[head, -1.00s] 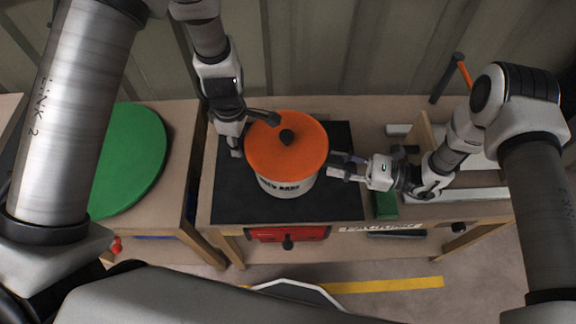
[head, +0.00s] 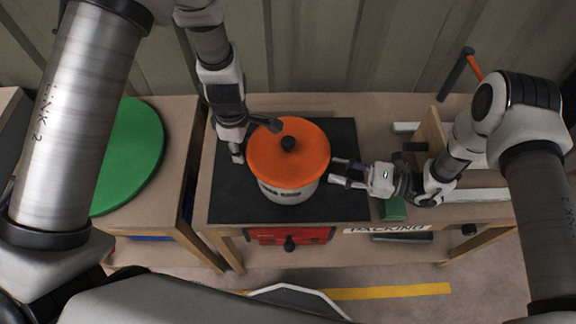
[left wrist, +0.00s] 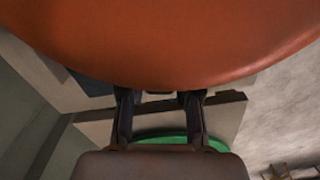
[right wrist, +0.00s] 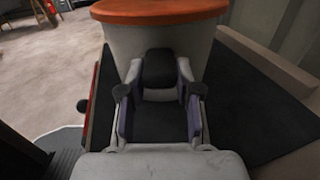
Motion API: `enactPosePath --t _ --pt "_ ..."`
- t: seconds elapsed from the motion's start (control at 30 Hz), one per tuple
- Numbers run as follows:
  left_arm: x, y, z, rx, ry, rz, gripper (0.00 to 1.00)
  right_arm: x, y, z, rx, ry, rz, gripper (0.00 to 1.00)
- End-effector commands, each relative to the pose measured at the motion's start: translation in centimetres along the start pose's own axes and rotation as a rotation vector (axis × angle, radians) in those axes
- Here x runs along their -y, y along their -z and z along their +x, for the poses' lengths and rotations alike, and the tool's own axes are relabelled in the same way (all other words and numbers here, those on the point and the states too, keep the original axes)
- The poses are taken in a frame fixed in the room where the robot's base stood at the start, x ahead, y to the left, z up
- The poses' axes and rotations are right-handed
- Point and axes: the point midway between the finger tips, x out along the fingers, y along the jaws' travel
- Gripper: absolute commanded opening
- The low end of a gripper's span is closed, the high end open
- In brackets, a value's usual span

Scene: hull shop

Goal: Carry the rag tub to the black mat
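The rag tub (head: 288,193) is white with dark lettering, an orange lid (head: 300,155) and a black knob. It stands upright on the black mat (head: 232,195), which lies on the packing bench. My left gripper (head: 256,140) is open at the tub's left side; its fingers show under the lid's edge in the left wrist view (left wrist: 158,112). My right gripper (head: 343,172) is open to the right of the tub, its fingers apart from the wall. In the right wrist view, a dark handle (right wrist: 158,68) on the tub lies ahead between the spread fingers.
A green round mat (head: 130,155) lies on the left bench, across a narrow gap. A green block (head: 393,208), a wooden upright board and a hammer (head: 456,75) are on the right of the packing bench. A red drawer box (head: 290,236) sits below.

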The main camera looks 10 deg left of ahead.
Motion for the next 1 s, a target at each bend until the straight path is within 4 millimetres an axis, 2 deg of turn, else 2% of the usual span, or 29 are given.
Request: enactPosePath --t 0.03,0.07,0.37,0.47,0.57,0.8,0.9,1.0 --pt "0.0 0.0 -0.1 0.000 -0.001 0.000 0.46 0.0 0.0 0.0 -0.001 0.000 0.000 0.47" --pt "0.0 0.0 -0.1 0.000 -0.001 0.000 0.57 0.0 -0.1 0.0 -0.001 0.000 0.000 0.58" --pt "0.0 0.0 -0.2 0.000 -0.001 0.000 0.57 0.0 -0.1 0.0 -0.001 0.000 0.001 0.58" --pt "-0.1 0.0 -0.9 0.000 -0.004 0.000 0.57 0.0 -0.1 0.0 -0.001 0.000 0.001 0.58" --pt "-0.1 0.0 -2.7 -0.001 -0.005 0.001 0.57 0.0 -0.1 0.0 -0.001 0.001 0.001 0.58" --pt "-0.1 0.0 -8.8 0.000 -0.007 0.000 0.57 0.0 -0.1 0.0 -0.001 0.001 0.001 0.58" --pt "-0.1 0.0 -10.8 0.000 -0.005 0.000 0.57 0.0 -0.1 0.0 -0.001 0.001 0.001 0.58" --pt "0.0 0.0 -11.8 0.000 -0.003 0.000 0.57 0.0 -0.1 0.0 -0.001 0.001 0.001 0.58"
